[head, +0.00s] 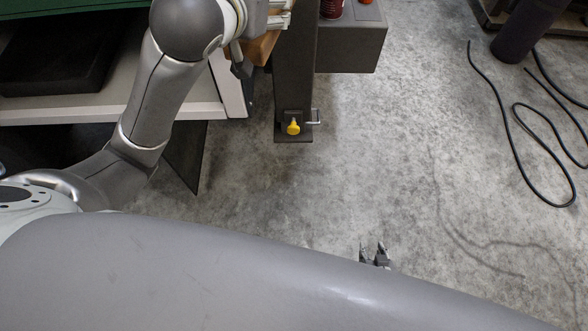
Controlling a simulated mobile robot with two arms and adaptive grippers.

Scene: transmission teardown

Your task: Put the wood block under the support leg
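The support leg (295,75) is a dark upright post with a yellow knob (293,127) and a small side handle near its foot. The wood block (262,48) is a tan piece just left of the post's upper part, partly covered by my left arm's end. My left gripper (243,66) is at the block, with one dark finger along its left side. Its other finger is not clear, so its grip cannot be told. My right gripper (374,255) shows low in the middle over the floor. Its fingertips are apart and nothing shows between them; my own grey link hides the rest.
A workbench with a pale edge (110,115) and a black box (58,62) stands at the upper left. A grey box (350,48) adjoins the post on the right. Black cable (505,120) lies at the right. The concrete floor (400,140) between is clear.

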